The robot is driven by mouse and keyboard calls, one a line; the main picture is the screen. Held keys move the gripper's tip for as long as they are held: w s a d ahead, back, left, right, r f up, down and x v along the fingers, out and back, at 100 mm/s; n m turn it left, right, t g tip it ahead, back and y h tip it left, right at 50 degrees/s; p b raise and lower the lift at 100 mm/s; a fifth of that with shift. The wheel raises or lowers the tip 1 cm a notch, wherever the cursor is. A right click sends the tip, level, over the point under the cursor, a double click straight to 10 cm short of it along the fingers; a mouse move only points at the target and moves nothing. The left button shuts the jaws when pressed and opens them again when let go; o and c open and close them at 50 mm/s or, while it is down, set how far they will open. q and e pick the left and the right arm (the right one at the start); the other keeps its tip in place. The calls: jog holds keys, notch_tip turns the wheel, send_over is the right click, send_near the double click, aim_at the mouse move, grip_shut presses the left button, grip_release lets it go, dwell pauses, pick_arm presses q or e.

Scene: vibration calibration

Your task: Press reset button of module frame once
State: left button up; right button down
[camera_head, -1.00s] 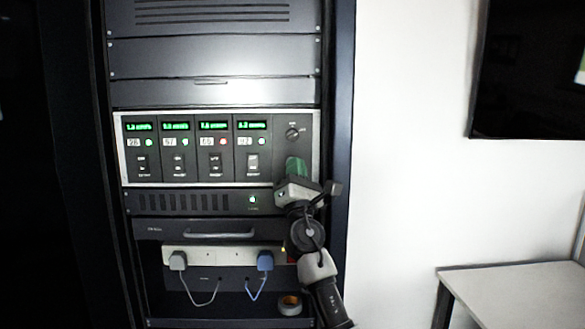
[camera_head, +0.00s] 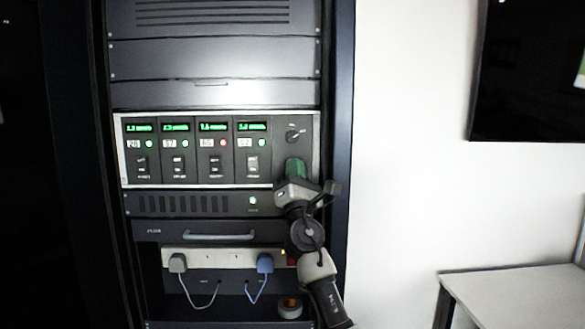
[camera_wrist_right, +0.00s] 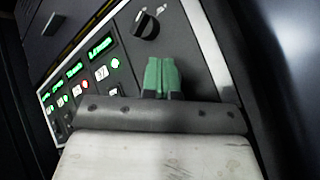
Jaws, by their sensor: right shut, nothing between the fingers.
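The module frame (camera_head: 220,183) is a light-edged panel in the rack with several modules side by side. Each module has a green display, a round lamp and a dark or grey switch below. The third module's lamp (camera_head: 224,143) is red; the others are green. A rotary knob (camera_head: 293,135) sits at the panel's right; it also shows in the right wrist view (camera_wrist_right: 146,24). My right gripper (camera_head: 296,168), with green fingertips, is shut and empty in front of the panel below the knob. In the wrist view its tips (camera_wrist_right: 161,72) cover that area. I see no reset button; it may be hidden behind the fingers. My left gripper is not in view.
Below the frame are a vented unit (camera_head: 180,204), a drawer handle (camera_head: 218,236) and a power strip (camera_head: 215,257) with two plugs. A roll of tape (camera_head: 290,307) lies on the lower shelf. A white table (camera_head: 520,290) stands at the right.

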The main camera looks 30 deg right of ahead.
dwell(0.7)
jog(key=shift+s+a+p, duration=0.35)
jog(key=shift+s+p, duration=0.25)
jog(key=s+a+p, duration=0.1)
jog(key=s+p, duration=0.1)
jog(key=s+a+p, duration=0.1)
jog(key=s+p, duration=0.1)
jog(key=shift+s+a, duration=0.1)
jog(key=shift+a, duration=0.2)
dwell(0.7)
